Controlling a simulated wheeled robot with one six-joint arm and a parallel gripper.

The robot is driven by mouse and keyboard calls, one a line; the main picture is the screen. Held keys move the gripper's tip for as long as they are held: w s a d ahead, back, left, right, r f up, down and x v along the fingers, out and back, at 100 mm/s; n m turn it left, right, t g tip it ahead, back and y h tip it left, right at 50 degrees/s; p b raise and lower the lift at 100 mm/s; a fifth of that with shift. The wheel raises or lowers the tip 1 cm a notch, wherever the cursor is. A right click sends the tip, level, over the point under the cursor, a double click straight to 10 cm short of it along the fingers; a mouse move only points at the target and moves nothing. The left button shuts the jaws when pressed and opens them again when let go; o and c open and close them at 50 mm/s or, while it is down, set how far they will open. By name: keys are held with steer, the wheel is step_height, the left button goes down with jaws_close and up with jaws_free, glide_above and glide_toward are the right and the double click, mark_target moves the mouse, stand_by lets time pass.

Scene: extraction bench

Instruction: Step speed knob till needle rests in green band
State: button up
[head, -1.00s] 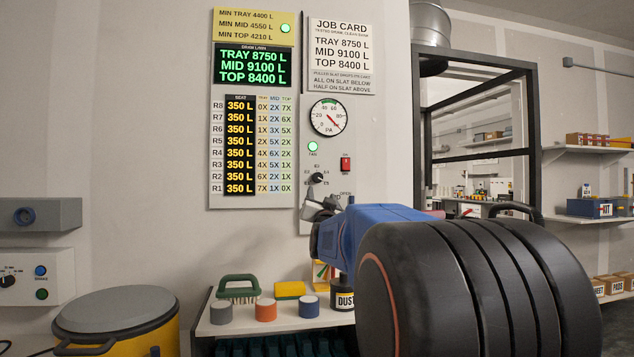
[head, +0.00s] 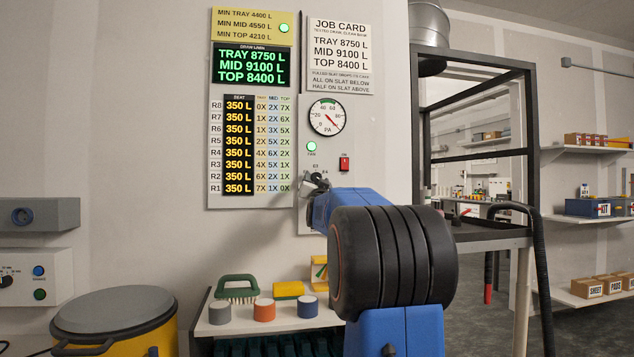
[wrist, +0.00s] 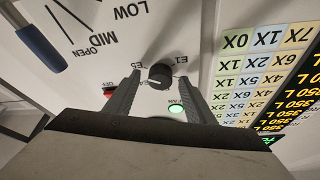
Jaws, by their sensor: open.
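The speed knob (wrist: 160,76) is a small black dial in the wrist view, among marks such as E1 and E5. My gripper (wrist: 158,82) is open, with one finger on each side of the knob and a visible gap around it. The round PA gauge (head: 326,117) hangs above. Its green band is at the top, and its red needle points to the lower right, outside the band.
A green fan lamp (head: 311,147) and a red switch (head: 344,163) sit above the knob. A blue-handled lever (wrist: 40,35) is at the upper left of the wrist view. A shelf (head: 240,326) with a brush and pucks stands below. Draw and seat boards (head: 251,110) hang left.

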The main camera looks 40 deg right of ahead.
steer(key=shift+w+r, duration=0.1)
steer(key=c, duration=1.1)
steer(key=shift+o, duration=0.2)
steer(key=shift+d+n, duration=0.1)
steer(key=shift+n, duration=0.4)
steer(key=n+t+y, duration=0.1)
steer(key=n, duration=0.1)
steer(key=n+t+y, duration=0.1)
steer(key=n, duration=0.2)
steer(key=n+t+y, duration=0.1)
steer(key=n+y, duration=0.1)
steer(key=n, duration=0.1)
steer(key=shift+s+d, duration=0.2)
steer(key=shift+d, duration=0.05)
steer(key=n+y, duration=0.2)
steer(key=n, duration=0.2)
steer(key=n+y, duration=0.1)
steer(key=n, duration=0.2)
steer(key=shift+d+n+y, duration=0.1)
steer(key=shift+n+y, duration=0.3)
